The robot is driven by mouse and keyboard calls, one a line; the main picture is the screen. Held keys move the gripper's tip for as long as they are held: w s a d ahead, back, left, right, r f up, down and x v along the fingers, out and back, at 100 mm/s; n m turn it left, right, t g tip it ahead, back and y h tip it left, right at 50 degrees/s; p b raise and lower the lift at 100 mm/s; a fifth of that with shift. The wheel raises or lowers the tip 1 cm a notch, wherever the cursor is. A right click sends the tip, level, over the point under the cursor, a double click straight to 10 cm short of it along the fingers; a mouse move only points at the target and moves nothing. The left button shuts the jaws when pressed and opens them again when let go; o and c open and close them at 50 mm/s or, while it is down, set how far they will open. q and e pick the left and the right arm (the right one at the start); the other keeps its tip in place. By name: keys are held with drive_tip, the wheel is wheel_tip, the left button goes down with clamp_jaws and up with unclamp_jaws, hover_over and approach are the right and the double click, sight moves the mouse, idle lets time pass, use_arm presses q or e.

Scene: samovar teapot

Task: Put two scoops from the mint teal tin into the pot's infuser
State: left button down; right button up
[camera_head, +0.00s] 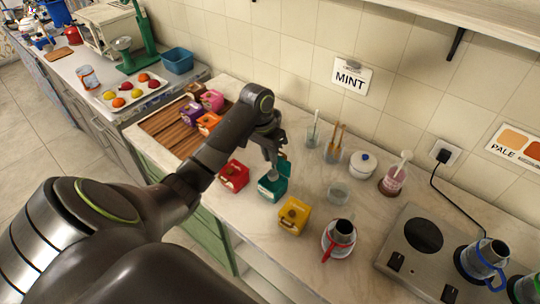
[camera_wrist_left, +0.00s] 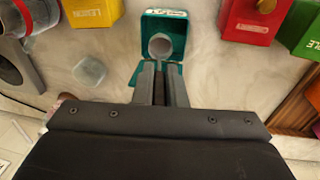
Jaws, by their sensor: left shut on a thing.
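The teal tin (camera_head: 272,188) stands on the counter with its lid open; its far lid shows in the left wrist view (camera_wrist_left: 176,22). My left gripper (camera_head: 271,150) is right over the tin, pointing down. In the left wrist view its fingers (camera_wrist_left: 160,75) are shut on a scoop, whose round grey bowl (camera_wrist_left: 160,45) is at the tin's opening. Whether the bowl holds leaves cannot be told. An infuser cannot be made out clearly. My right gripper is not in view.
A yellow tin (camera_head: 294,215) and a red tin (camera_head: 233,177) flank the teal tin closely. A small glass dish (camera_head: 339,194), glasses with utensils (camera_head: 333,150) and a white lidded jar (camera_head: 362,164) stand to the right. A hotplate (camera_head: 423,235) with a blue-handled pot (camera_head: 484,259) is farther right.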

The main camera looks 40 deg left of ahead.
sight(271, 172)
use_arm(q)
wheel_tip(271, 172, down, 3)
drive_tip(key=shift+a+r, duration=0.1)
drive_tip(key=shift+r, duration=0.05)
drive_tip(key=shift+f+b, duration=0.9)
drive_tip(key=shift+f, duration=0.8)
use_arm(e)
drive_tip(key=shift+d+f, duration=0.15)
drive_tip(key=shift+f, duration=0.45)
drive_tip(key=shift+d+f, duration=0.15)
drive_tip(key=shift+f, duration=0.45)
use_arm(q)
drive_tip(key=shift+r, duration=0.15)
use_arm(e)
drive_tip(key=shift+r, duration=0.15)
